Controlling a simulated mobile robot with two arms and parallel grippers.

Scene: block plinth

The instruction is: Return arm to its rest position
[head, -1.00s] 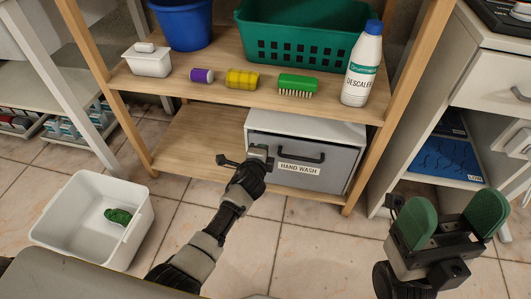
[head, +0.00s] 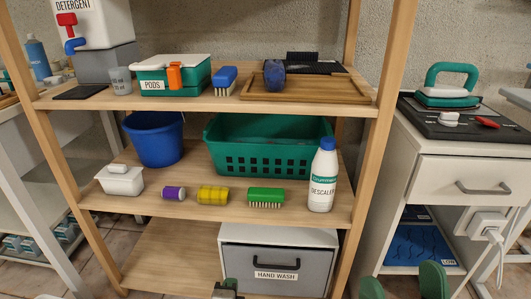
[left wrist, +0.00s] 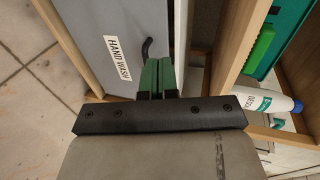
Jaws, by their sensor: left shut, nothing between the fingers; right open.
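My left gripper (head: 226,290) shows only its tip at the bottom edge of the head view, in front of the grey hand wash drawer box (head: 275,262). In the left wrist view the green fingers of my left gripper (left wrist: 157,78) are pressed together with nothing between them, beside the dark drawer handle (left wrist: 147,48). I cannot tell whether they touch it. The drawer looks closed. My right gripper (head: 403,284) is at the bottom right of the head view, its two green pads apart and empty.
The wooden shelf holds a blue bucket (head: 154,140), green basket (head: 268,148), descaler bottle (head: 322,178), and green brush (head: 266,196). A white cabinet (head: 450,195) stands close on the right. The shelf's right post (head: 376,150) rises between them.

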